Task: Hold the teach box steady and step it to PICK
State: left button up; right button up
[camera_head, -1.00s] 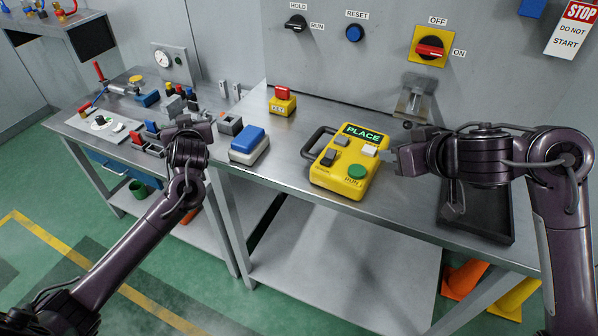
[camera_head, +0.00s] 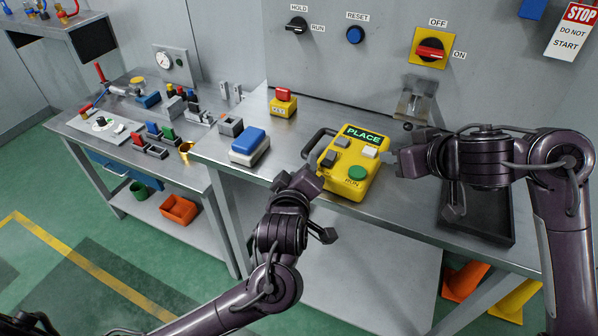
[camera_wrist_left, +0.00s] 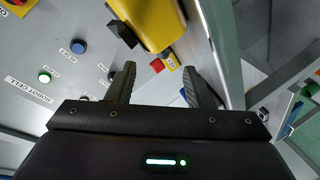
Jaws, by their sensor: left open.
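The yellow teach box (camera_head: 345,178) lies on the bench, its green screen (camera_head: 363,134) reading PLACE. It has grey and white keys, a green button (camera_head: 357,173) and a dark handle on its left. My left gripper (camera_head: 308,182) is at the box's front left corner; contact cannot be told. In the left wrist view my left gripper (camera_wrist_left: 160,70) is open, with nothing between its fingers and the yellow box (camera_wrist_left: 150,20) just beyond them. My right gripper (camera_head: 390,162) is at the box's right edge; its fingers are too small to tell whether they grip it.
A blue-topped block (camera_head: 249,146) and a yellow block with a red top (camera_head: 283,102) stand left of the box. A black tray (camera_head: 480,215) lies at the right. The wall panel carries a blue RESET button (camera_head: 355,34) and a red switch (camera_head: 431,49).

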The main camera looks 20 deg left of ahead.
aim_at(305, 158)
pick_arm(q)
jog(key=x, duration=0.7)
jog(key=shift+c, duration=0.2)
grip_shut()
jog(key=shift+f, duration=0.1)
dwell(1.0)
pick_arm(e)
grip_shut()
